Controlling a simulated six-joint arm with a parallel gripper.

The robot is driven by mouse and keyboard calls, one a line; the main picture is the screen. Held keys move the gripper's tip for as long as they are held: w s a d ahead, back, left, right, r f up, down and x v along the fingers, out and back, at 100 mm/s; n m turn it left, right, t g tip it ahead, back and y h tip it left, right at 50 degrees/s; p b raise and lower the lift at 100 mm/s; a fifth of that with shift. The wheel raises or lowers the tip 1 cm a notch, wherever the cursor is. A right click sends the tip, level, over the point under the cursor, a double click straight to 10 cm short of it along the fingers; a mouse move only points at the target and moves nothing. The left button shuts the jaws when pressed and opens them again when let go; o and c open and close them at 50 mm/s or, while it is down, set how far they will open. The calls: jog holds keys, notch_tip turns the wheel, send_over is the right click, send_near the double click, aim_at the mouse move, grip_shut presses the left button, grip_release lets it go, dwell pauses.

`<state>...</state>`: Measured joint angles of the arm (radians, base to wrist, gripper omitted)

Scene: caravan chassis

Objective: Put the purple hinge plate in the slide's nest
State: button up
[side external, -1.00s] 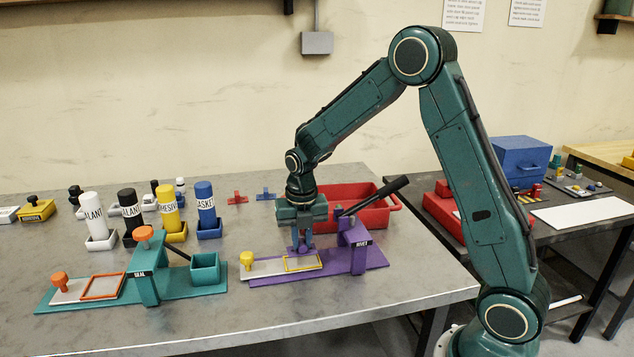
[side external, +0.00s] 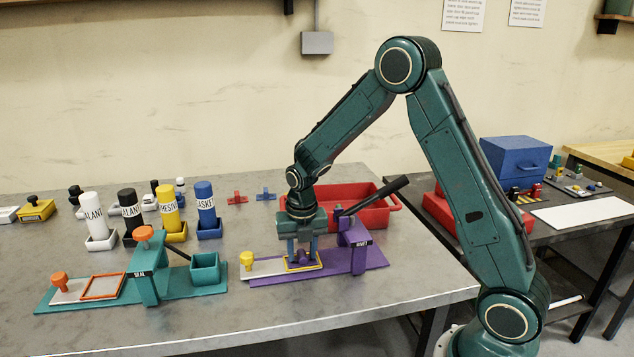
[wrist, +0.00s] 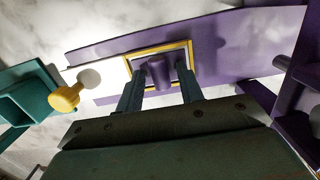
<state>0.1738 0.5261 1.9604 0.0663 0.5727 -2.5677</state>
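The purple hinge plate (side external: 303,258) lies inside the yellow-rimmed nest (side external: 287,269) of the pale slide (side external: 264,268). In the wrist view the plate's upright purple barrel (wrist: 157,68) stands within the yellow rim (wrist: 134,57), and the plate looks flat there. My gripper (side external: 302,260) is low over the nest. Its fingers (wrist: 160,88) are spread, one on each side of the barrel, with a gap showing. The slide's yellow knob (side external: 247,260) is left of the nest. The fingers hide part of the plate and rim.
The purple rivet press (side external: 352,248) with its black lever (side external: 373,196) stands close to the right of my gripper. A red bin (side external: 375,216) is behind. The teal seal station (side external: 148,270) is to the left, with several labelled bottles behind it. The table front is clear.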

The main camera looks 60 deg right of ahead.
aim_at(303, 256)
jog(key=shift+r, duration=0.1)
notch_tip(303, 256, up, 12)
jog(key=shift+s+a, duration=0.4)
dwell(0.5)
jog(key=shift+s+r, duration=0.1)
dwell(0.4)
jog(key=s+a+r+m+t, duration=0.3)
jog(key=s+a+r+m, duration=0.2)
jog(key=s+r+m, duration=0.6)
jog(key=s+a+f+m+t, duration=0.1)
jog(key=s+a+f+m, duration=0.1)
jog(key=s+m, duration=1.1)
jog(key=shift+a+f+m+t+y, duration=0.15)
jog(key=shift+a+m+t+y, duration=0.4)
jog(key=shift+m, duration=0.95)
jog(key=shift+a, duration=0.1)
